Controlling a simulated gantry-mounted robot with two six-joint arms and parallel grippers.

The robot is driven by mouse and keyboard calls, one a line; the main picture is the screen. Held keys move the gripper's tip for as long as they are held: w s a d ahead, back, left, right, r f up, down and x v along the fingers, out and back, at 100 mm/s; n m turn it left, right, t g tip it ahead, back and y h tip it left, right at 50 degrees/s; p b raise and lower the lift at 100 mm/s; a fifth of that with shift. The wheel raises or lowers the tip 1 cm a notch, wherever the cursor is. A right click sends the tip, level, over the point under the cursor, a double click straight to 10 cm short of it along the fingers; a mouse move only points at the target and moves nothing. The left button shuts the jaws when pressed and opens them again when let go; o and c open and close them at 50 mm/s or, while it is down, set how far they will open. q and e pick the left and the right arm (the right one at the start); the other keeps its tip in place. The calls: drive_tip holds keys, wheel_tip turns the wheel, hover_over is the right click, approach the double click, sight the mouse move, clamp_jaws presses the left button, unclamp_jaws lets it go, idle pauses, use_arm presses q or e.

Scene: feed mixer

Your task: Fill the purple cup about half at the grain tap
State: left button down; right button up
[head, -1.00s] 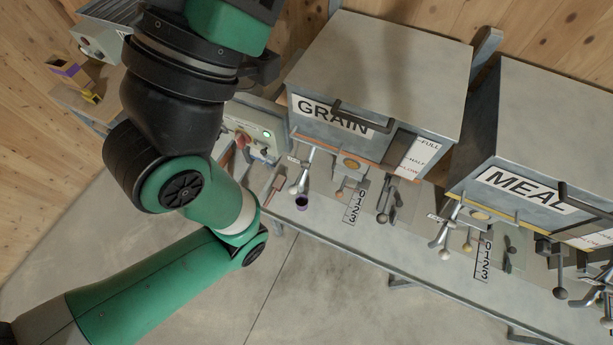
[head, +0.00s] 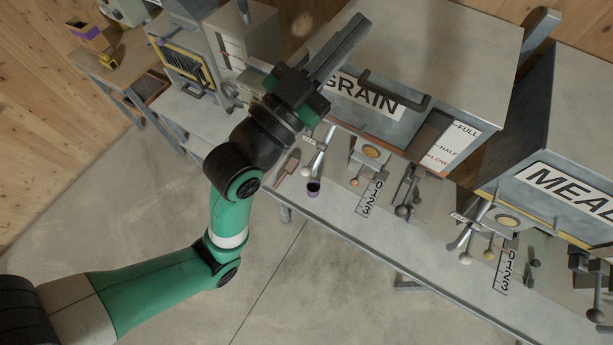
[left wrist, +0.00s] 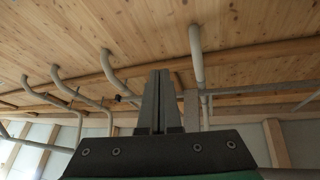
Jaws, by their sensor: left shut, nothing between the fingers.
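In the left wrist view the shut fingers (left wrist: 160,100) point toward the wooden ceiling. My right gripper is not in view.
The meal hopper (head: 580,130) stands to the right with its own tap and levers. A number scale (head: 370,198) and levers (head: 405,190) sit right of the cup. The floor in front of the bench (head: 400,240) is clear.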

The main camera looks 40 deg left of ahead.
use_arm(q)
drive_tip(key=s+a+f+g+y+b, duration=0.1)
drive_tip(key=f+b, duration=0.3)
drive_tip(key=f, duration=1.1)
drive_tip(key=s+a+f+n+g+b, duration=0.1)
drive_tip(key=s+a+f+g+b, duration=0.2)
drive_tip(key=f, duration=1.2)
drive_tip(key=s+a+f+n+g+y+b, duration=0.1)
drive_tip(key=f+b, duration=0.5)
drive_tip(key=f, duration=0.9)
drive_tip(key=shift+s+a+g+y, duration=0.3)
drive_tip(key=shift+s+a+g, duration=0.55)
drive_tip(key=shift+g, duration=0.35)
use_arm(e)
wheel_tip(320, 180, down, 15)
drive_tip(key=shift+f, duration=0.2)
use_arm(q)
drive_tip(key=b, duration=0.2)
hover_over(306, 172)
drive_tip(key=w, duration=0.1)
drive_tip(key=f, duration=0.4)
drive_tip(key=shift+s+d+f+b, duration=0.1)
drive_tip(key=shift+s+f+b, duration=0.25)
drive_tip(key=shift+s+f, duration=0.2)
drive_tip(key=shift+f, duration=0.05)
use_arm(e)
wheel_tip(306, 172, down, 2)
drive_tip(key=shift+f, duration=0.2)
